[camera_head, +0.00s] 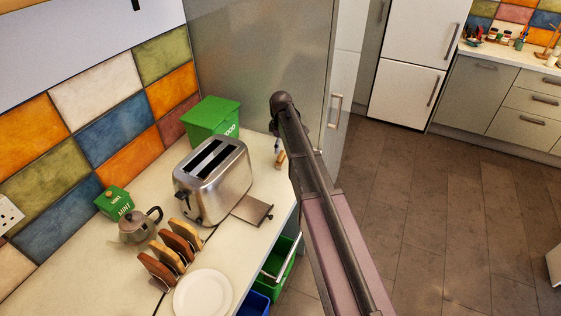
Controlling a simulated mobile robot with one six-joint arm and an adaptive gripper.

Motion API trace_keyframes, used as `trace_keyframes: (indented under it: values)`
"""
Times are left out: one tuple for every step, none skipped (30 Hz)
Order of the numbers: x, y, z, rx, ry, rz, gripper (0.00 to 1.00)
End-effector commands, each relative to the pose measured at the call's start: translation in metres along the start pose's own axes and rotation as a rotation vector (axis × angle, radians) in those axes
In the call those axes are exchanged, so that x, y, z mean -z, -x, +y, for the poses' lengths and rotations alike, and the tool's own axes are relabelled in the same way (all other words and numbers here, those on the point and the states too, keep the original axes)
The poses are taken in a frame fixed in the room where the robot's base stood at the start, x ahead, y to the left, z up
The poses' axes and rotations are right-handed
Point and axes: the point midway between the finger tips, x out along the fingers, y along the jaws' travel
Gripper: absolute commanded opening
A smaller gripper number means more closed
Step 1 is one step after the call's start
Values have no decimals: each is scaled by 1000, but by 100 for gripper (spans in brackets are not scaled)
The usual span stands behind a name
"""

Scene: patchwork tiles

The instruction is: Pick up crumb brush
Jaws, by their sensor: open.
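A small wooden-coloured piece (281,158), which looks like the crumb brush, lies near the counter's right edge, to the right of the toaster. It is small and partly hidden by my arm, so its bristles are not clear. My gripper (277,143) points down from the end of my arm, just above and beside that piece. Only part of the gripper shows; it is open, and I see nothing held in it.
The steel toaster (213,180) stands left of my gripper, with a flat metal tray (252,209) at its front. A green bin (211,118) stands behind. A toast rack (171,252), teapot (140,228), green tin (115,203) and white plate (203,294) occupy the counter.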

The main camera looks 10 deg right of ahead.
Motion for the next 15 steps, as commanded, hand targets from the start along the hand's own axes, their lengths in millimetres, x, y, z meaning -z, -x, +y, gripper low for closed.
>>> trace_keyframes:
  values:
    - [0, 0, 0, 0, 0, 0, 100]
    - [0, 0, 0, 0, 0, 0, 100]
    - [0, -1, 0, 0, 0, 0, 100]
    - [0, -2, 0, 0, 0, 0, 100]
    - [0, -3, 0, 0, 0, 0, 100]
    - [0, -4, 0, 0, 0, 0, 100]
    - [0, -6, 0, 0, 0, 0, 100]
    - [0, -7, 0, 0, 0, 0, 100]
    - [1, -10, 0, 0, 1, 0, 100]
    - [1, -12, 0, 0, 1, 0, 100]
    - [1, -14, 1, 0, 1, 0, 100]
    - [1, -17, 1, 0, 1, 0, 100]
    - [1, -19, 1, 0, 1, 0, 100]
    - [1, -22, 1, 0, 1, 0, 100]
    - [1, -25, 1, 0, 1, 0, 100]
